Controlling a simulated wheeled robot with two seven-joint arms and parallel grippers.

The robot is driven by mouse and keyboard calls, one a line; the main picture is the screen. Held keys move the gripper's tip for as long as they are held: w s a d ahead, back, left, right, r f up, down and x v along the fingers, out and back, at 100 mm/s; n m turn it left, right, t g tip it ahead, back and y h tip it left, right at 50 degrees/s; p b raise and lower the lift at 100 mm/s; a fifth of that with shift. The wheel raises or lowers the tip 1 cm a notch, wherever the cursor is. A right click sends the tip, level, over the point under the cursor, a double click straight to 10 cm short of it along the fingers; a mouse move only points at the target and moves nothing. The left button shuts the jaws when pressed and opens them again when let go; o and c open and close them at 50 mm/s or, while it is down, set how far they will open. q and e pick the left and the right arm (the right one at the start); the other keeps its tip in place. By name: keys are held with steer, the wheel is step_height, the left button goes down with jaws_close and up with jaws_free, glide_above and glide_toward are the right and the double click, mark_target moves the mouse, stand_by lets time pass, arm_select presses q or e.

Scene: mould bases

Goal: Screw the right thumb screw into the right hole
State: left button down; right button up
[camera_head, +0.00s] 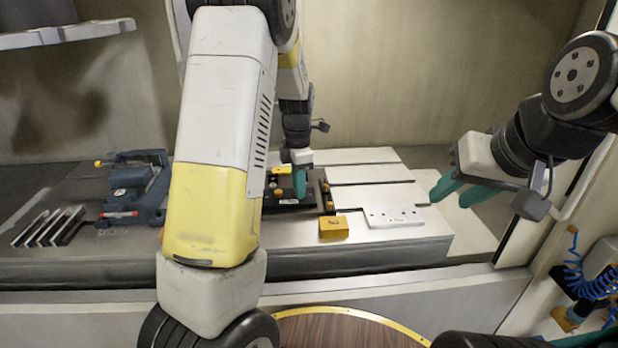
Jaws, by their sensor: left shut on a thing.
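The dark mould base (314,187) sits on the metal bed, partly hidden behind my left arm. Small orange knobs (325,188), which look like thumb screws, show along its right side. My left gripper (300,184) reaches down at the mould base with its teal fingers shut. What it holds is hidden by the fingers, and it appears to be a thumb screw. I cannot make out the right hole or whether the screw is in it. My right gripper (458,192) hangs at the right with its teal fingers apart and empty, away from the mould base.
A blue-grey clamp-like device (132,188) and several metal bars (50,227) lie at the left. A wall stands behind the bed, and a coiled blue hose (588,280) hangs at the right.

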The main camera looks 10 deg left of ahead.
arm_select(q)
steer(key=m, duration=0.5)
steer(key=shift+m, duration=0.4)
steer(key=m, duration=0.3)
steer(key=shift+m, duration=0.8)
steer(key=c, duration=1.2)
jaws_free()
steer(key=shift+r, duration=2.5)
